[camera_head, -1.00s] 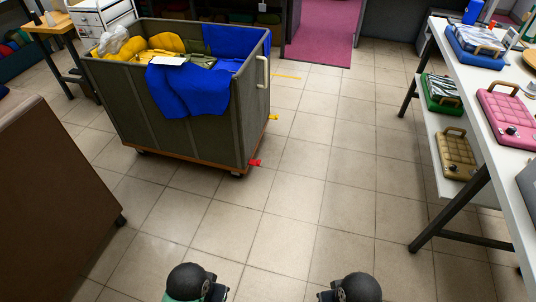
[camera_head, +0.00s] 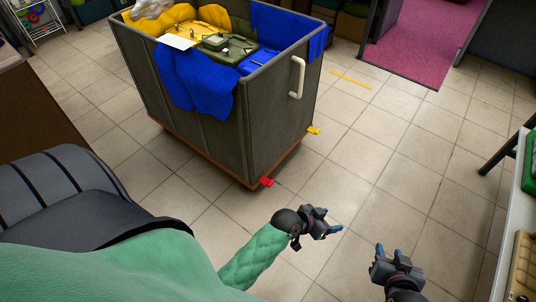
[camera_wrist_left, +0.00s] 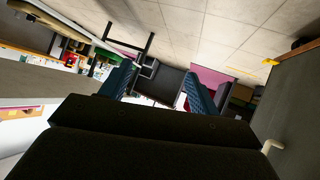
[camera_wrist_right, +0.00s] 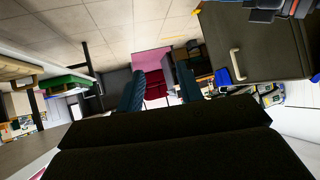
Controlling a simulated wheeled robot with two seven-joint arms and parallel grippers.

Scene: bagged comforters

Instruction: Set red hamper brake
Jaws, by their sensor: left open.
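The grey hamper (camera_head: 213,120) stands on the floor ahead, filled with yellow, blue and olive bedding. Its red brake pedal (camera_head: 267,182) sticks out low at the near corner of its base. A yellow pedal (camera_head: 314,131) sticks out farther along the right side; it also shows in the left wrist view (camera_wrist_left: 271,61). My left gripper (camera_head: 330,221) is open and empty, in the picture below and right of the red pedal and apart from it. My right gripper (camera_head: 400,250) is open and empty, farther right. The red pedal is not clearly seen in either wrist view.
A white handle (camera_head: 298,77) is on the hamper's right side. A white table (camera_head: 510,225) stands at the right edge. A brown surface (camera_head: 35,120) is at the left. Tiled floor (camera_head: 390,150) is clear to the hamper's right, up to a pink carpet (camera_head: 425,40).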

